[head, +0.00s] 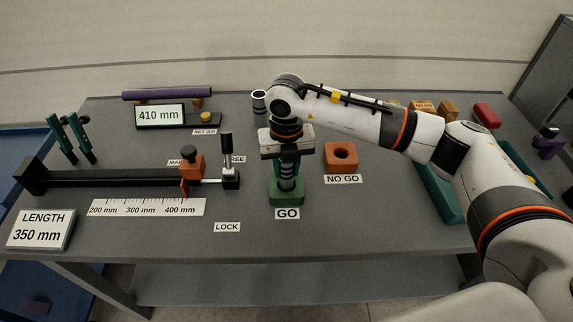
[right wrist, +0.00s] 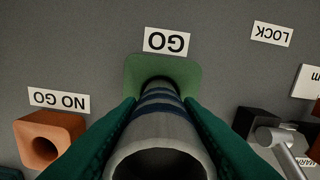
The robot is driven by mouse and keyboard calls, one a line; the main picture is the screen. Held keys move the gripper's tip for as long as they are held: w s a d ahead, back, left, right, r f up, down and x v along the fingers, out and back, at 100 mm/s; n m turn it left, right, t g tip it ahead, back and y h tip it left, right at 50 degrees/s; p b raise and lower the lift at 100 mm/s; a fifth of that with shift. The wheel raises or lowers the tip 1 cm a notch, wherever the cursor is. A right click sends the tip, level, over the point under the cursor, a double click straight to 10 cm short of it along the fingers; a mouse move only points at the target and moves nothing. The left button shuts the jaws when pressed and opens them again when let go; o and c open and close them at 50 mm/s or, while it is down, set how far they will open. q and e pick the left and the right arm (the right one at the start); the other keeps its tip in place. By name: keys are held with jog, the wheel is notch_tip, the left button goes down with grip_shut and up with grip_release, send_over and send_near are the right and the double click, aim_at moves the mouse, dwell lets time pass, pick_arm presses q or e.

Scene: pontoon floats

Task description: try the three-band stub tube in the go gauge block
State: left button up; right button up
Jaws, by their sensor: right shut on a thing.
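My right gripper (head: 286,165) is shut on a grey tube with dark blue bands, the stub tube (right wrist: 160,130). It holds the tube upright over the green go gauge block (head: 287,198), which also shows in the right wrist view (right wrist: 185,73). The tube's lower end meets the block's top at the hole and seems to enter it; how deep I cannot tell. The dark green fingers lie on both sides of the tube. A GO label (head: 287,213) lies in front of the block. My left gripper is not in view.
The orange NO GO block (head: 341,157) stands just right of the go block. A black length gauge (head: 110,178) with an orange slider (head: 191,167) lies to the left. Another banded tube (head: 259,101) stands behind. A green tray (head: 440,192) is at the right, partly behind my arm.

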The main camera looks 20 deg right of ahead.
jog(key=shift+f+b, duration=0.85)
jog(key=shift+f, duration=0.2)
jog(key=shift+r, duration=0.2)
dwell(1.0)
jog(key=shift+r+p, duration=1.15)
jog(key=shift+r, duration=0.85)
jog(key=shift+r, duration=0.1)
jog(key=shift+r+p, duration=1.5)
jog(key=shift+r, duration=1.4)
